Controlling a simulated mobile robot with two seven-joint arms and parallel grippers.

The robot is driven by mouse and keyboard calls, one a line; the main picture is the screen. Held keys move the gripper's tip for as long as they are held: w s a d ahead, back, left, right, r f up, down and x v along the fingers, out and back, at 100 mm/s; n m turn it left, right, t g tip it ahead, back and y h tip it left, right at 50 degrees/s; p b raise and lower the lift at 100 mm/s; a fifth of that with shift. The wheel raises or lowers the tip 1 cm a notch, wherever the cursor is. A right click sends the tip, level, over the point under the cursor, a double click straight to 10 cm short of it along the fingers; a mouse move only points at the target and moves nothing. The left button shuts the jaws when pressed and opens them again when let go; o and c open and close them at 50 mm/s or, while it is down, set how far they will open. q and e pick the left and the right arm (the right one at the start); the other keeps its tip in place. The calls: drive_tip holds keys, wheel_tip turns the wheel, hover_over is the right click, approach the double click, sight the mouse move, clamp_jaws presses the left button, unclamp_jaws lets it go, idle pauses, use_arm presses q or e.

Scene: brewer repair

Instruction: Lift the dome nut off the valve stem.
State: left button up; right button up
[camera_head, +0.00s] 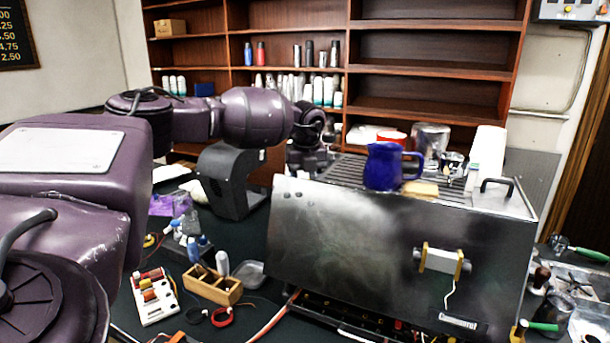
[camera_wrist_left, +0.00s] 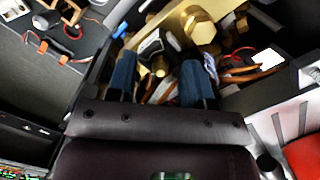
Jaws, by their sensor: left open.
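In the left wrist view, my left gripper (camera_wrist_left: 160,66) is open, with its two blue fingers apart. A small rounded brass part (camera_wrist_left: 159,68), possibly the dome nut, shows between them, below a black part (camera_wrist_left: 152,44). I cannot tell whether the fingers touch it. Beyond the fingertips is a brass block (camera_wrist_left: 165,24) with a large hex fitting (camera_wrist_left: 201,27). The valve stem cannot be made out. In the head view, my left arm reaches behind the brewer (camera_head: 360,250), and its fingers are hidden. My right gripper is not in view.
Copper-coloured wires (camera_wrist_left: 240,70) run right of the fingers in the wrist view. In the head view, a blue jug (camera_head: 383,167) stands on the brewer top.

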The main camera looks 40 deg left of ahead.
use_arm(q)
clamp_jaws()
drive_tip(key=shift+r, duration=0.15)
drive_tip(key=shift+r, duration=1.1)
drive_tip(key=shift+r, duration=0.65)
drive_tip(key=shift+r, duration=1.05)
drive_tip(key=shift+r, duration=0.25)
